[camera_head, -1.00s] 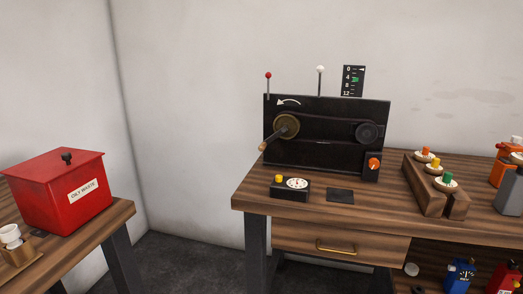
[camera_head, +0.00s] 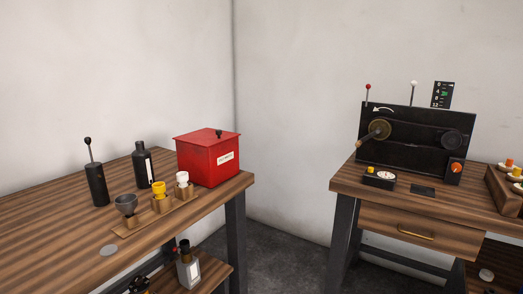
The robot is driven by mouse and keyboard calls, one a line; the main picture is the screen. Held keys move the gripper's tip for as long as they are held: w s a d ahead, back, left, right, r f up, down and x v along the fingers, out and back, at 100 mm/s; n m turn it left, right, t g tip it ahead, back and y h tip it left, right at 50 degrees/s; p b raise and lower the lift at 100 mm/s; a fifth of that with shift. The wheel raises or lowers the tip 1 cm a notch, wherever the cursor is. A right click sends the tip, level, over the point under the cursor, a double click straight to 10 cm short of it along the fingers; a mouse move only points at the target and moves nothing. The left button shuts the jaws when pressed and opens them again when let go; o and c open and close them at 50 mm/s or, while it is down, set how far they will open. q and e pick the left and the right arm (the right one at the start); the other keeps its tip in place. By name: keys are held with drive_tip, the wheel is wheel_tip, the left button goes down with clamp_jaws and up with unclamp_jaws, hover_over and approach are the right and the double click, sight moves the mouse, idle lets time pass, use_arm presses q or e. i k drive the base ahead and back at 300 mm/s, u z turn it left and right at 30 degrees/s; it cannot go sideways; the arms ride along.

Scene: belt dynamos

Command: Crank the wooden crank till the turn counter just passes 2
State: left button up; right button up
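The wooden crank (camera_head: 367,138) sticks out from a brass wheel (camera_head: 380,129) on the front of a black dynamo panel (camera_head: 415,143) on the right workbench. Its handle points down and to the left. A white curved arrow above the wheel points left. A black scale card (camera_head: 442,95) with numbers and a green mark stands behind the panel; its digits are too small to read surely. A small black box with a white round dial (camera_head: 386,176) and a yellow button sits in front of the panel. Neither of my grippers shows.
The right workbench (camera_head: 350,182) has a drawer and a holder (camera_head: 503,190) with coloured parts. Open floor (camera_head: 285,240) lies between the benches.

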sight(373, 134)
drive_tip(key=u, duration=1.15)
drive_tip(key=i, duration=0.4)
drive_tip(key=z, duration=1.05)
drive_tip(key=i, duration=1.35)
drive_tip(key=z, duration=1.1)
